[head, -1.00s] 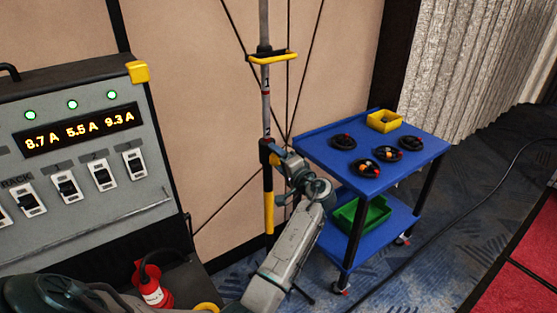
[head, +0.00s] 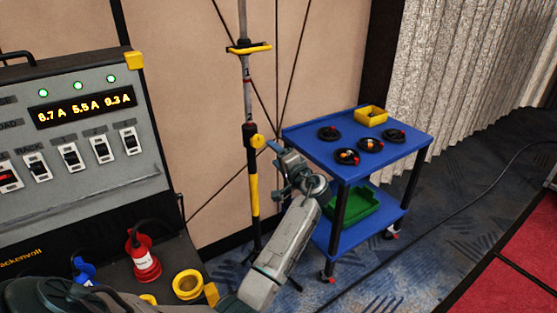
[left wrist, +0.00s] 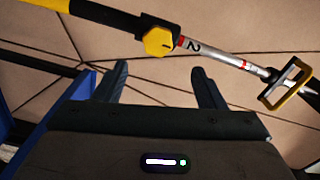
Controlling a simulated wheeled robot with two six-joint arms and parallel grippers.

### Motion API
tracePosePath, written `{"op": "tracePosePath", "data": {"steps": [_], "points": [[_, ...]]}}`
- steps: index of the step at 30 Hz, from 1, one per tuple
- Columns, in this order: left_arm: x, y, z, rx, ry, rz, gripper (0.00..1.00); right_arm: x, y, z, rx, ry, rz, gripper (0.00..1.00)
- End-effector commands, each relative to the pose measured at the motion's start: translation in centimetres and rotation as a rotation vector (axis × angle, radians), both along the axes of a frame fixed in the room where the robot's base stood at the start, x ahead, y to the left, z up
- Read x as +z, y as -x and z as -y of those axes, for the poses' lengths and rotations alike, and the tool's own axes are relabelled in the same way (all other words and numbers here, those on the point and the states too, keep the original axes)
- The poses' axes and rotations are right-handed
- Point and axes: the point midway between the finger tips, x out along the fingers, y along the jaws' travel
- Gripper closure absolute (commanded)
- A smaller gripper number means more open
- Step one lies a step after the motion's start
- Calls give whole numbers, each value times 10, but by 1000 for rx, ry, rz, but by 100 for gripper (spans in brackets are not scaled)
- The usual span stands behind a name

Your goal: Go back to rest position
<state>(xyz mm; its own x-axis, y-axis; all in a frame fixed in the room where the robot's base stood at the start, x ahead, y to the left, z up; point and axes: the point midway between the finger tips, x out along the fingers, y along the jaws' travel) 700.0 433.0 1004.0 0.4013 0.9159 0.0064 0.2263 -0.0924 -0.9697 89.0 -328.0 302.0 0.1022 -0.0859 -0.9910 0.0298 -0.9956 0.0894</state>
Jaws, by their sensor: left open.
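My left gripper (head: 275,150) is open and empty, just right of the yellow knob (head: 258,141) on an upright pole stand (head: 247,90). In the left wrist view, its two dark fingers stand apart with nothing between them (left wrist: 161,78). The yellow knob also shows there (left wrist: 160,42), beyond the fingertips, with the pole running across the top of the picture. The pole carries a yellow-edged handle (head: 248,48) higher up and a yellow lower sleeve (head: 254,195). My right gripper is not in view.
A blue two-shelf cart (head: 318,148) stands right of the pole, with coiled cables, a yellow bin (head: 370,115) and a green bin (head: 350,207). A switch panel (head: 80,180) with red (head: 145,265) and yellow (head: 188,284) connectors stands left. A cable (head: 440,215) crosses the carpet.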

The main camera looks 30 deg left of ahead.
Motion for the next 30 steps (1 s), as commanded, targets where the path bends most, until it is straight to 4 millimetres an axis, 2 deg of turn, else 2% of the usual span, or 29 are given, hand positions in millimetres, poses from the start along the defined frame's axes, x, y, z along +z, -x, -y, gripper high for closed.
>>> {"op": "tracePosePath", "data": {"steps": [4, 13, 18, 20, 23, 26, 30], "points": [[0, -1, -2, -1, -1, 0, 36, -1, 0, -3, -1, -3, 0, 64], [0, -1, -2, -1, 0, 0, 36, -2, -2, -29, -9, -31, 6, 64], [0, -1, -2, -1, 0, -1, 36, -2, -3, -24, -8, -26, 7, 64], [-7, -1, -1, -8, 5, -10, 36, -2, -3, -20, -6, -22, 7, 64], [-37, -3, 1, -44, 34, -50, 36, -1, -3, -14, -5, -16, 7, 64], [-96, -3, 6, -109, 95, -122, 36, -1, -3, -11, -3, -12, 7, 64], [-202, 11, 17, -212, 228, -236, 36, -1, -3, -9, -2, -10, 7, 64]]}}
